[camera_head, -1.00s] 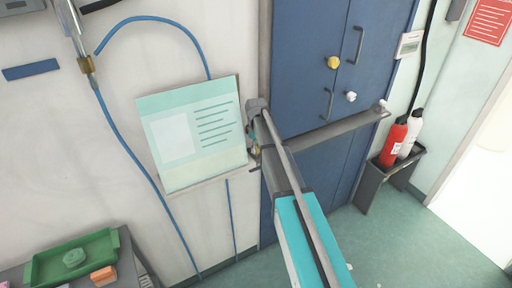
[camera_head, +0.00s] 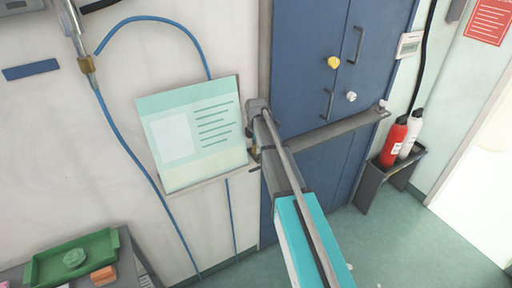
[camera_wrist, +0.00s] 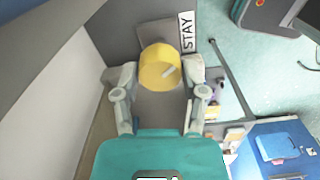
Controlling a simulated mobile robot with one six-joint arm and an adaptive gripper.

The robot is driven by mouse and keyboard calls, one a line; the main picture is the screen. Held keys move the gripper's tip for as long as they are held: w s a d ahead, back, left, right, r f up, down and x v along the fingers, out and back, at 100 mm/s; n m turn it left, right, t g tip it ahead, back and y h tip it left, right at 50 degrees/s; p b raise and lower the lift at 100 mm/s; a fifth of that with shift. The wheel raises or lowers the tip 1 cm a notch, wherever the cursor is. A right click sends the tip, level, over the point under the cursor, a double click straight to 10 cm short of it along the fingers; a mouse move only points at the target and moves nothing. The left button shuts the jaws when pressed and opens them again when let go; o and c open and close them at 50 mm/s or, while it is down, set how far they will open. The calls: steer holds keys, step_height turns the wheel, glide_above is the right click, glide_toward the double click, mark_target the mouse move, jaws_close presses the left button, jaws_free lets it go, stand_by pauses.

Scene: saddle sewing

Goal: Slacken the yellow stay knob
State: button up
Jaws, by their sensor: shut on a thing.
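The yellow stay knob (camera_wrist: 159,62) is a round yellow knob with a pale pointer mark on its face, on a grey plate beside a white "STAY" label (camera_wrist: 187,31) in the wrist view. My gripper (camera_wrist: 158,74) has one finger on each side of the knob and is shut on it. In the head view my arm reaches to the bracket at the left edge of the blue cabinet, and the knob there is mostly hidden by my arm.
The blue cabinet (camera_head: 305,85) carries another yellow knob (camera_head: 333,62) and a white knob (camera_head: 351,96). A grey bar (camera_head: 335,131) crosses its front. A teal-and-white board (camera_head: 190,135) stands close left of my gripper. Red and white bottles (camera_head: 394,143) stand in a holder at right.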

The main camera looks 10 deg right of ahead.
steer(key=shift+n, duration=0.4)
steer(key=o, duration=1.1)
steer(key=shift+o, duration=0.2)
steer(key=shift+m, duration=0.4)
